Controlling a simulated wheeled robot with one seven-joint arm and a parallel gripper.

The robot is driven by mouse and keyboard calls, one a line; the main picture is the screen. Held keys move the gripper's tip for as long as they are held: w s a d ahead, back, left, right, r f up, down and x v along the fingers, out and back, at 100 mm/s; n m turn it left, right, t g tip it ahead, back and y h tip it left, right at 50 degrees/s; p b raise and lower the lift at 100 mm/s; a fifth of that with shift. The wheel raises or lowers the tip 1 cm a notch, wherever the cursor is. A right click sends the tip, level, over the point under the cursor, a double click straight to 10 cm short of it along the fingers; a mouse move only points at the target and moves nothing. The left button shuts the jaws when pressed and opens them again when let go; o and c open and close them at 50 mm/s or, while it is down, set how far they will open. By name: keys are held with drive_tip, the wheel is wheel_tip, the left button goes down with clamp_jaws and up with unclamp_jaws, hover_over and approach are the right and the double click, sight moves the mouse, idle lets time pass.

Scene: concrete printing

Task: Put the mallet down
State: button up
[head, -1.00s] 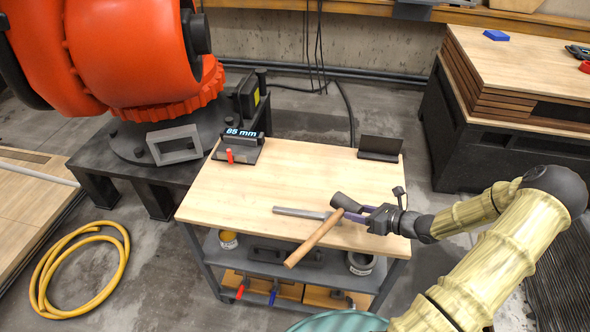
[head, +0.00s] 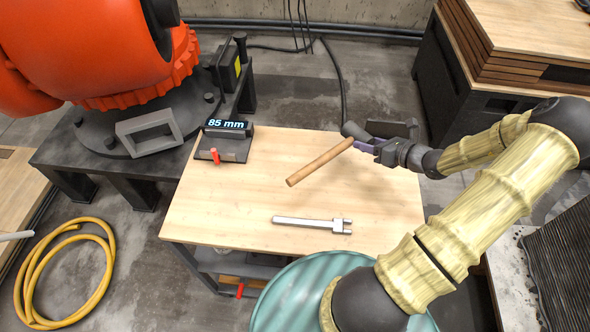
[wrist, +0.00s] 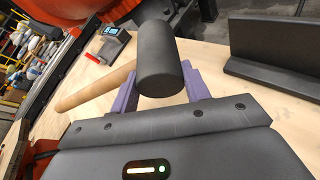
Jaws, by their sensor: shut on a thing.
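The mallet has a wooden handle (head: 320,162) and a dark head (head: 354,131). My gripper (head: 366,146) is shut on it near the head, over the right back part of the wooden table (head: 240,213). In the wrist view the black mallet head (wrist: 161,62) stands between the purple fingers (wrist: 166,88), and the handle (wrist: 95,90) runs off to the left. The handle looks raised above the tabletop; the exact gap is hard to tell.
A metal tool with a forked end (head: 308,223) lies near the table's front. A device reading 85 mm (head: 226,140) stands at the back left. A dark angled plate (wrist: 275,52) stands at the back right, partly behind my gripper. The middle of the tabletop is clear.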

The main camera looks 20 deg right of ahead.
drive_tip(key=shift+w+d+r, duration=0.1)
drive_tip(key=shift+w+r, duration=0.05)
drive_tip(key=shift+w, duration=0.3)
drive_tip(key=shift+s, duration=0.1)
hover_over(360, 168)
drive_tip(key=shift+f, duration=2.9)
drive_tip(key=shift+s+f+p, duration=0.1)
drive_tip(key=shift+f+p, duration=0.3)
drive_tip(key=shift+f, duration=1.65)
drive_tip(key=shift+f, duration=0.1)
